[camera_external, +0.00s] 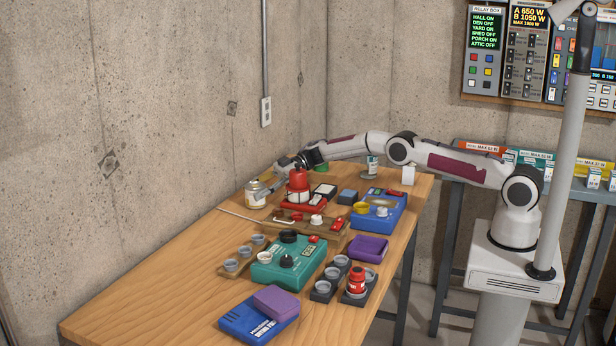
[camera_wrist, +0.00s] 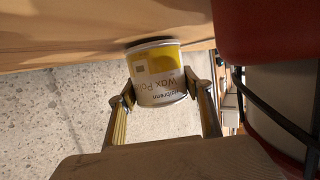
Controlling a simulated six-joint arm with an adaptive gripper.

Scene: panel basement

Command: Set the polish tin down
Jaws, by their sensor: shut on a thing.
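The polish tin is a short round tin with a white and yellow label reading "Wax Po…" (camera_wrist: 160,78). In the external view the tin (camera_external: 256,194) is at the far left edge of the wooden table (camera_external: 150,290). My gripper (camera_wrist: 163,90) is shut on it, one finger on each side. In the external view my gripper (camera_external: 272,184) reaches the tin from the right.
A red bottle-like thing (camera_external: 298,184) stands just right of my gripper. A thin rod (camera_external: 240,216) lies in front of the tin. A wooden tray (camera_external: 325,232), a green device (camera_external: 285,268) and a blue box (camera_external: 378,215) crowd the table's right side. The front left tabletop is clear.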

